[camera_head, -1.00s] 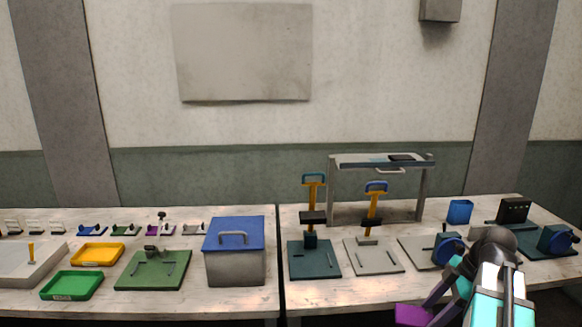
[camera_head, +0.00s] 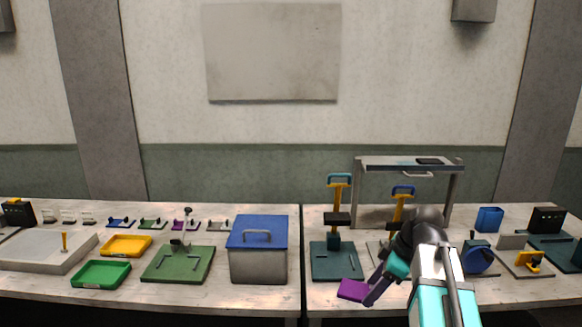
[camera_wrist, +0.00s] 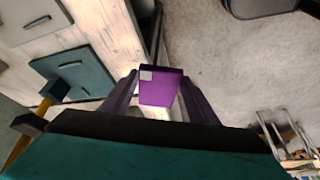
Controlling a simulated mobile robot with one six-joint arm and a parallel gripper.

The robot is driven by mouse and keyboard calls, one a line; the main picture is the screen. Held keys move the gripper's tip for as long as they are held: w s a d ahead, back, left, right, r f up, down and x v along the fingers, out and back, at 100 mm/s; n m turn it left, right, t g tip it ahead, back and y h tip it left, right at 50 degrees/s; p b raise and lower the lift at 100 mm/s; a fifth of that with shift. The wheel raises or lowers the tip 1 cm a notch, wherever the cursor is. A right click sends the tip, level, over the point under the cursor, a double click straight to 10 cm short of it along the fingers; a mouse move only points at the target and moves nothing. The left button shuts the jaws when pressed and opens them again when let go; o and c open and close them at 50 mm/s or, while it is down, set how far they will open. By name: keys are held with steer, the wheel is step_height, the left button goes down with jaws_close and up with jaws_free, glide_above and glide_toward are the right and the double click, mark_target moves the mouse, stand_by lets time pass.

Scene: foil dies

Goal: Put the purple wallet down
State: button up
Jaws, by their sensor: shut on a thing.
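The purple wallet (camera_head: 353,290) is a flat, thin purple piece, held at the end of my gripper (camera_head: 371,291). In the head view it hangs near the front edge of the right table, left of my arm. In the wrist view the wallet (camera_wrist: 160,88) sits between the two dark fingers, with a small pale patch on its upper left corner. My gripper (camera_wrist: 158,98) is shut on it. I cannot tell how high it is above the table.
On the right table stand a dark teal press (camera_head: 334,262), a second press partly hidden by my arm, and a grey rack (camera_head: 408,163). A blue-lidded box (camera_head: 258,258) stands left of the gap. Green (camera_head: 101,274) and yellow (camera_head: 127,246) trays lie farther left.

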mark_target(352, 289)
steer(key=w+a+m, duration=0.1)
steer(key=a, duration=0.1)
steer(key=w+a+r+m+t, duration=0.1)
steer(key=a, duration=0.1)
steer(key=w+a+r+m, duration=0.1)
steer(key=a+m, duration=0.1)
steer(key=a, duration=0.1)
steer(key=shift+w+h, duration=0.3)
steer(key=shift+h, duration=0.1)
steer(key=shift+w+r+m+t, duration=0.1)
steer(key=shift+w+m+t, duration=0.2)
steer(key=shift+m, duration=0.1)
steer(key=shift+w+d+r+m+h, duration=0.15)
steer(key=shift+w+m+h, duration=0.25)
steer(key=shift+m, duration=0.5)
steer(key=shift+w+d+r+m+t+h, duration=0.2)
steer(key=shift+w+m+h, duration=0.25)
steer(key=shift+m, duration=0.7)
steer(key=shift+w+d+r+m+t+h, duration=0.15)
steer(key=shift+w+d+m+h, duration=0.25)
steer(key=shift+m, duration=0.7)
steer(key=shift+w+d+r+m+t+h, duration=0.1)
steer(key=shift+w+d+m+t+h, duration=0.25)
steer(key=shift+m, duration=0.8)
steer(key=shift+s+a+f, duration=0.1)
steer(key=shift+a, duration=0.05)
steer(key=s+f, duration=0.2)
steer(key=f, duration=0.1)
steer(key=s+f, duration=0.3)
steer(key=shift+f, duration=0.2)
